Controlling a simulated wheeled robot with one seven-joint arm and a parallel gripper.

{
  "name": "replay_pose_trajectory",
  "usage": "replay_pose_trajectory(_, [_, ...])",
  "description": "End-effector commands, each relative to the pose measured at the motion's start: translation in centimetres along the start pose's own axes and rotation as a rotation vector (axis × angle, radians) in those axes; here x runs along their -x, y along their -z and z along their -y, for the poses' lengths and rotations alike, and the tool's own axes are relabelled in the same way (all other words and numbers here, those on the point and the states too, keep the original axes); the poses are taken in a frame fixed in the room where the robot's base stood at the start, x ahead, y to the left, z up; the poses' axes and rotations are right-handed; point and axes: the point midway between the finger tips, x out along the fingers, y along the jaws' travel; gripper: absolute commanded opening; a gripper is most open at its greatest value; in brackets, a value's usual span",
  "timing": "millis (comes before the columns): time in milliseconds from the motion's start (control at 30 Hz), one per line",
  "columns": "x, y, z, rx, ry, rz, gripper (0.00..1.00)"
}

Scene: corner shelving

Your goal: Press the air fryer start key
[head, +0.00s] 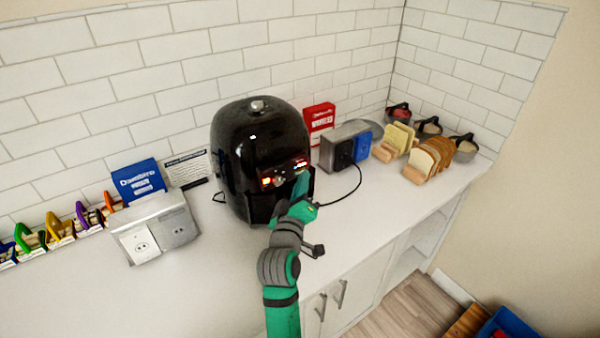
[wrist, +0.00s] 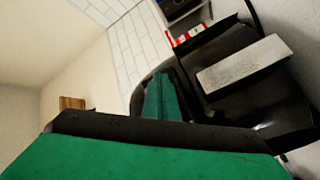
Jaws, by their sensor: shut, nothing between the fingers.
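The black air fryer (head: 255,140) stands on the white counter against the tiled wall. Its front panel (head: 285,175) shows lit red and white marks, too small to read, so I cannot tell which is the start key. My green gripper (head: 303,188) is shut and empty, its tip at the right part of the panel. I cannot tell whether it touches. In the wrist view my gripper (wrist: 163,95) points at a dark body, likely the air fryer (wrist: 255,100), with a pale grey patch on it. My gripper hides part of the panel's right side and the front below it.
A grey socket box (head: 345,145) with a black plug and cord stands right of the fryer. Bread slices (head: 430,160) and canisters are farther right. Another socket box (head: 155,230) and coloured holders are at left. Counter (head: 225,290) in front is clear.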

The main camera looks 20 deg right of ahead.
Motion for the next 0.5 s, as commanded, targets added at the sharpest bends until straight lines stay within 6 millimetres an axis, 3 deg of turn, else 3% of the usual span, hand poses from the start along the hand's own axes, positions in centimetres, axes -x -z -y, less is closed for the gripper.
replay_pose_trajectory(500, [0.67,-0.72,-0.7,0.0,-0.002,0.002,0.0])
